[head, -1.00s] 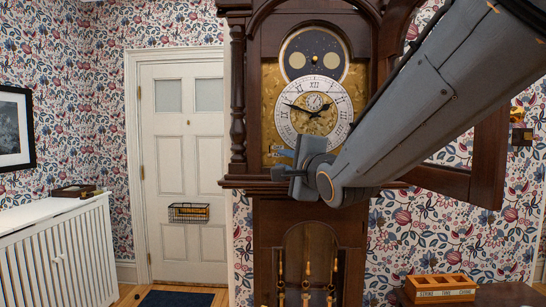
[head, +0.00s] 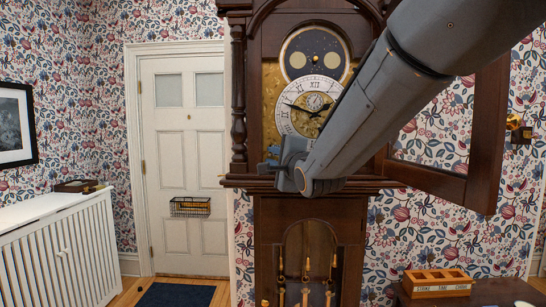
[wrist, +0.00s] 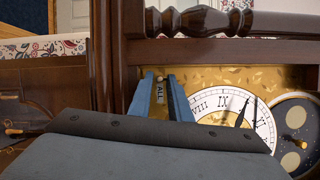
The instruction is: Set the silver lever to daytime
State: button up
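The tall dark wood clock (head: 308,215) stands ahead with its glazed door (head: 488,140) swung open to the right. Its white dial (head: 290,118) sits on a gold face plate (head: 270,80), partly hidden by my arm. My gripper (head: 268,158) is at the lower left of the face. In the wrist view the scene lies sideways, and my gripper's two blue fingers (wrist: 161,80) stand apart in front of the gold plate. A small dark label reading "ALL" (wrist: 160,92) shows between them. I cannot make out the silver lever clearly; my fingers may hide it.
A dark turned column (head: 238,95) borders the face on the left, near my gripper. A white radiator cover (head: 50,240) stands at left, and a white door (head: 185,160) behind. A wooden box (head: 437,283) with compartments sits low at right.

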jog(key=shift+c, duration=0.4)
grip_shut()
dwell(0.8)
